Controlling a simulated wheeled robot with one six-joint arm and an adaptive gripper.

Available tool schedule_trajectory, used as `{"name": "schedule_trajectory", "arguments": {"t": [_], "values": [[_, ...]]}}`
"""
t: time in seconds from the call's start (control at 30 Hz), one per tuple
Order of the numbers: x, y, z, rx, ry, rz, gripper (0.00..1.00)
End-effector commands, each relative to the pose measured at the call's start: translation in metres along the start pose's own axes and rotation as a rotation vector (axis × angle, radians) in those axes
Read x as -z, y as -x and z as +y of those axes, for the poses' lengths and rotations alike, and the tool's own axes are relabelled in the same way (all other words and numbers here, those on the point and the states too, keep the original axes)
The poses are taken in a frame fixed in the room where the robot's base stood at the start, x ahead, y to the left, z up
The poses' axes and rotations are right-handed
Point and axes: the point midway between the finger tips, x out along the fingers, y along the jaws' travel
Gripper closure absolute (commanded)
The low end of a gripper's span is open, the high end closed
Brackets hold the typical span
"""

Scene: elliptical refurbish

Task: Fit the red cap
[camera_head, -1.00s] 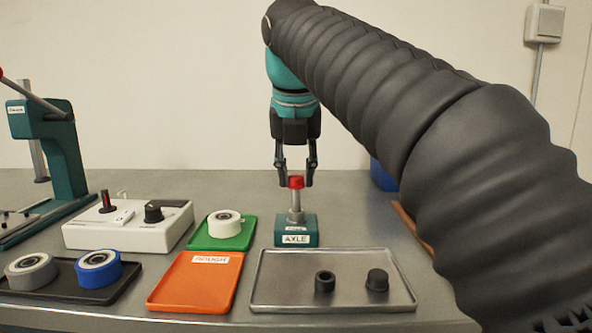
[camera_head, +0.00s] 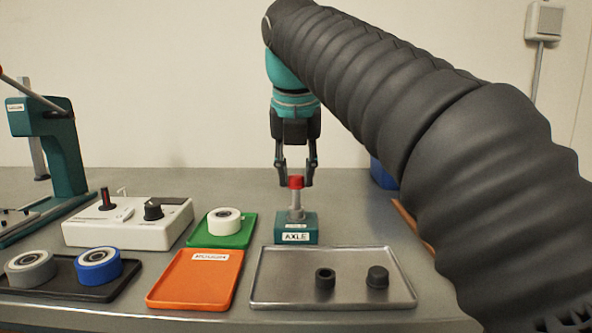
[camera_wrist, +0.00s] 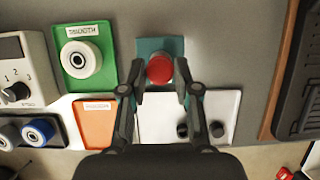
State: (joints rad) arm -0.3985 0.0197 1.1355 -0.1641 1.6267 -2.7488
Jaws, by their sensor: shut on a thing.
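The red cap (camera_head: 296,182) is at the top of the upright metal post (camera_head: 296,205) on the teal block labelled AXLE (camera_head: 297,236). My gripper (camera_head: 296,181) points straight down over the post, with its fingertips on either side of the cap. In the wrist view the red cap (camera_wrist: 159,69) lies between the two fingertips (camera_wrist: 159,88), over the teal block (camera_wrist: 173,46). The gripper is shut on the cap. Whether the cap is fully seated on the post cannot be told.
A metal tray (camera_head: 345,299) with two black caps lies in front of the block. An orange tray (camera_head: 190,295) and a green tray (camera_head: 232,240) with a white wheel lie to the left. A white control box (camera_head: 135,232), a black tray with two wheels, and a teal press (camera_head: 60,150) stand further left.

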Motion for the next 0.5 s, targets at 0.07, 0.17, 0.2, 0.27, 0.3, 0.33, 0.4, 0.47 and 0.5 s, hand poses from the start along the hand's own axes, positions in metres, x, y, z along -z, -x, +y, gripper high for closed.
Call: {"name": "schedule_trajectory", "arguments": {"t": [0.07,0.17,0.2,0.27,0.3,0.33,0.4,0.47,0.5], "values": [[0.0005,-0.001,0.0,0.0,0.0,0.0,0.83],[0.0009,-0.002,0.0,0.0,0.0,0.0,0.83],[0.0011,-0.0024,0.0,0.0,0.0,0.0,0.83],[0.0014,-0.003,0.0,0.0,0.0,0.0,0.83],[0.0015,-0.0034,0.0,0.0,0.0,0.0,0.83],[0.0016,-0.0037,0.0,0.0,0.0,0.0,0.83],[0.0019,-0.0044,0.0,0.0,0.0,0.0,0.83],[0.0022,-0.005,0.0,0.0,0.0,0.001,0.83],[0.0023,-0.0053,0.0,0.0,0.0,0.001,0.83]]}}
